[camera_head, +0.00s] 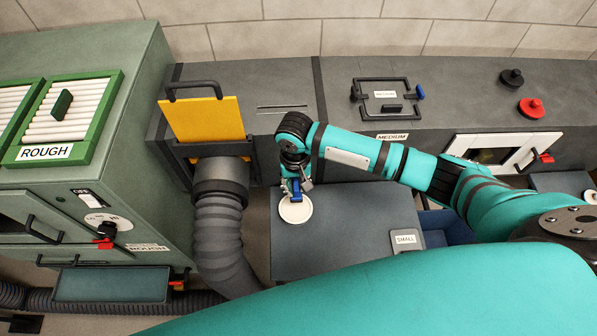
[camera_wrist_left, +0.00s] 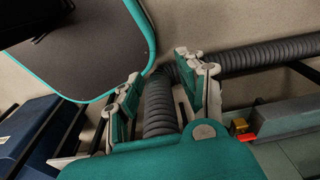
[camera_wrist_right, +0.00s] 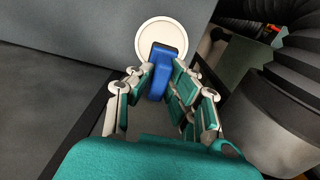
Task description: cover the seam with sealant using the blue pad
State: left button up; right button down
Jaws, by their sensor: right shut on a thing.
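The blue pad (camera_head: 295,187) is gripped between the fingers of my right gripper (camera_head: 296,183). In the right wrist view the pad (camera_wrist_right: 159,72) stands out beyond the fingers, with its end over a round cream dish (camera_wrist_right: 161,39). The dish (camera_head: 295,209) rests on the grey lower surface; I cannot tell whether the pad touches it. A dark seam (camera_head: 319,88) crosses the grey duct top, partly hidden lower down by my right arm. My left gripper (camera_wrist_left: 160,68) shows only in its wrist view, open and empty, with a ribbed hose beyond it.
A ribbed grey hose (camera_head: 222,235) and a yellow plate (camera_head: 204,118) stand left of my right gripper. The green cabinet (camera_head: 152,110) fills the left side. A black-framed hatch (camera_head: 386,97) and two knobs sit on the duct top. The grey lower surface (camera_head: 350,225) is mostly bare.

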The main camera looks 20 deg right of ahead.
jog(key=shift+s+a+f, duration=0.1)
jog(key=shift+s+f, duration=0.05)
jog(key=shift+f, duration=0.3)
jog(key=shift+f+b, duration=0.45)
jog(key=shift+f, duration=0.1)
pick_arm(q)
notch_tip(320, 180, down, 6)
jog(key=b, duration=0.6)
jog(key=shift+s+d+f, duration=0.25)
pick_arm(e)
notch_tip(320, 180, down, 5)
jog(key=shift+f, duration=0.1)
pick_arm(q)
jog(key=shift+s+a, duration=0.1)
jog(key=shift+a, duration=0.05)
pick_arm(e)
jog(key=shift+f, duration=0.1)
pick_arm(q)
jog(key=shift+f, duration=0.15)
pick_arm(e)
jog(key=shift+f, duration=0.4)
pick_arm(q)
jog(key=shift+r+p, duration=0.3)
jog(key=shift+r, duration=0.25)
pick_arm(e)
jog(key=shift+s+f, duration=0.1)
dwell(1.1)
